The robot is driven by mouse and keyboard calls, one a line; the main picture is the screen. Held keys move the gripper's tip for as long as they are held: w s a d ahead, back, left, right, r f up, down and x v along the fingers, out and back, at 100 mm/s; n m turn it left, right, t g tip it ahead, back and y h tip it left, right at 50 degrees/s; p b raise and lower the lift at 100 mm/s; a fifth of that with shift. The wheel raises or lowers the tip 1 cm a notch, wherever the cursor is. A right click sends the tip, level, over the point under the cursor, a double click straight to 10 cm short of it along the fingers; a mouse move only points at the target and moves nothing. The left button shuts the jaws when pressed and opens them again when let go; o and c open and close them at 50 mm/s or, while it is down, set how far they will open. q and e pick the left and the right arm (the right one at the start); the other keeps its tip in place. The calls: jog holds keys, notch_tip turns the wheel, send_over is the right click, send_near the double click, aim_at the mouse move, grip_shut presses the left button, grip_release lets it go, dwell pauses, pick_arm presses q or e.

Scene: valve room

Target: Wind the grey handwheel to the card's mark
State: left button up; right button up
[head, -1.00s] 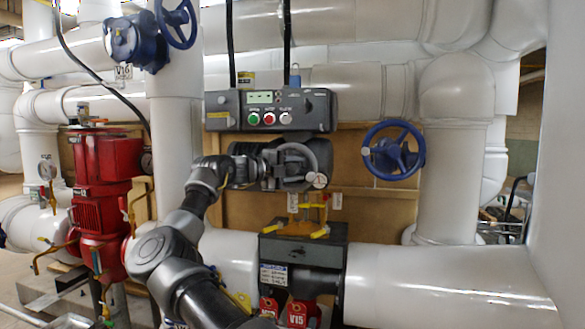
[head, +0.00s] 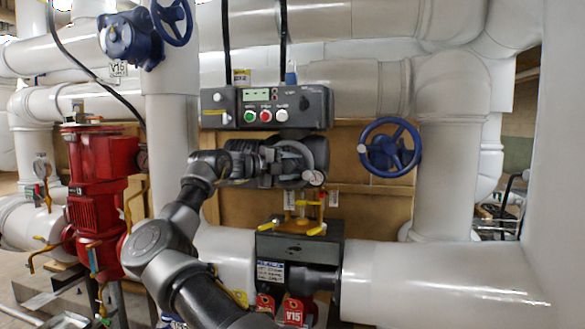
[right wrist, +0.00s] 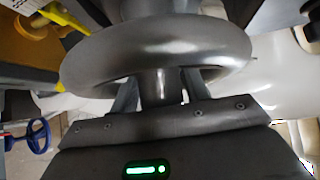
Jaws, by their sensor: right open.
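The grey handwheel (head: 318,150) stands below the grey control box, at the end of my right arm. In the right wrist view its thick rim (right wrist: 160,50) fills the upper middle. My right gripper (head: 287,163) is at the wheel. In the right wrist view the fingers of that gripper (right wrist: 160,92) are apart, at the near side of the rim, with a grey bar of the wheel between them. I cannot tell whether they touch it. My left gripper is out of view.
The control box (head: 265,106) with green, red and white buttons is just above. A blue handwheel (head: 389,148) is to the right, another (head: 172,20) at upper left. Yellow-handled fittings (head: 300,225) and red V15 tags (head: 293,310) are below. A red pump (head: 95,190) stands left.

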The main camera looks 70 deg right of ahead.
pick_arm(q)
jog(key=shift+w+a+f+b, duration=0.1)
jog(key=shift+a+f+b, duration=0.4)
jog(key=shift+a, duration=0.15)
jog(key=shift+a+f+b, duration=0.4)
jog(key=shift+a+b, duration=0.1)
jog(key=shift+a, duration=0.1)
pick_arm(e)
jog(key=f+v, duration=0.1)
jog(key=v, duration=0.9)
jog(key=shift+w+a+r, duration=0.25)
jog(key=shift+r, duration=0.25)
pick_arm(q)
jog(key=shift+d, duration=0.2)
